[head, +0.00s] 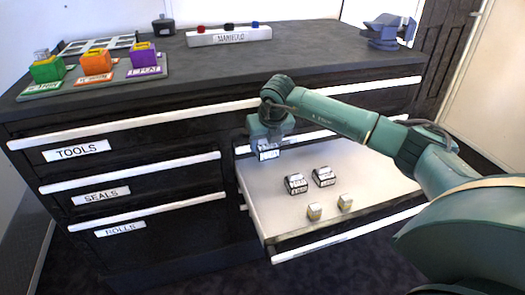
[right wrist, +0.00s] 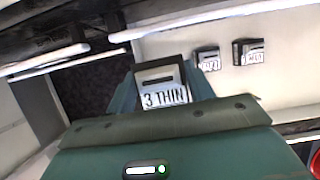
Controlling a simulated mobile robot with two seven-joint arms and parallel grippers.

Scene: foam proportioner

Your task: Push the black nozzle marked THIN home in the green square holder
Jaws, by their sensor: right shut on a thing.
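The black nozzle marked THIN is in my right gripper (head: 268,135), above the back left part of the open drawer. In the right wrist view its white label (right wrist: 165,98) reads "3 THIN" and faces the camera, with the nozzle between the two fingers (right wrist: 168,82). In the head view the label also shows below the gripper (head: 268,154). The green square holder (head: 47,73) stands at the left end of the board on the cabinet top, far from my right gripper. My left gripper is out of view.
Orange (head: 96,66) and purple (head: 144,61) holders share the board (head: 70,85). The open drawer (head: 375,190) holds two other black labelled nozzles (head: 296,183) and two small pale blocks (head: 315,211). A manifold block (head: 230,36) and a vise (head: 388,31) stand on top. The middle of the top is clear.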

